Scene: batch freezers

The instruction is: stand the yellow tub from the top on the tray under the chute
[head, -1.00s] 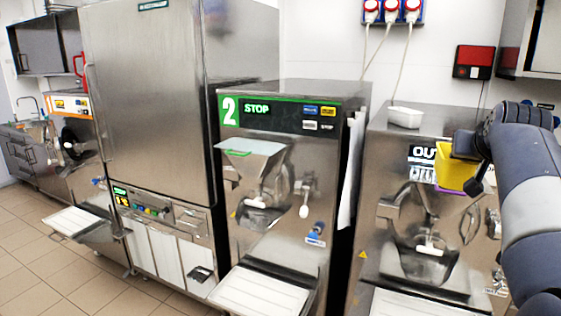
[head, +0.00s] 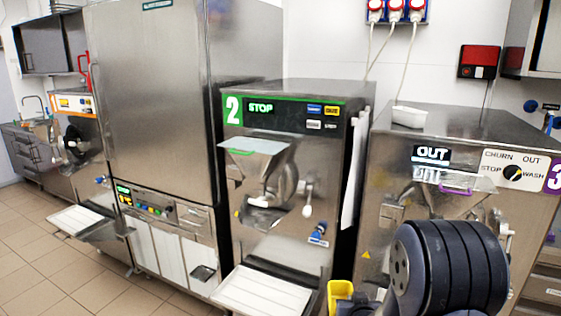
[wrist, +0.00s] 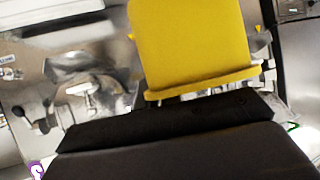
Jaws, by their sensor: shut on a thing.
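The yellow tub (head: 340,297) is at the bottom of the head view, low in front of the gap between machine 2 and machine 3, partly cut off and partly hidden by my arm. In the wrist view the yellow tub (wrist: 190,45) fills the upper middle. My gripper (wrist: 172,112) is shut on its rim. A white tray (head: 265,291) lies under the chute of machine 2 (head: 267,190).
Machine 3 (head: 395,190) stands at the right, its lower front hidden by my arm. A tall steel cabinet (head: 150,100) stands left of machine 2. The tiled floor (head: 30,270) is clear at lower left.

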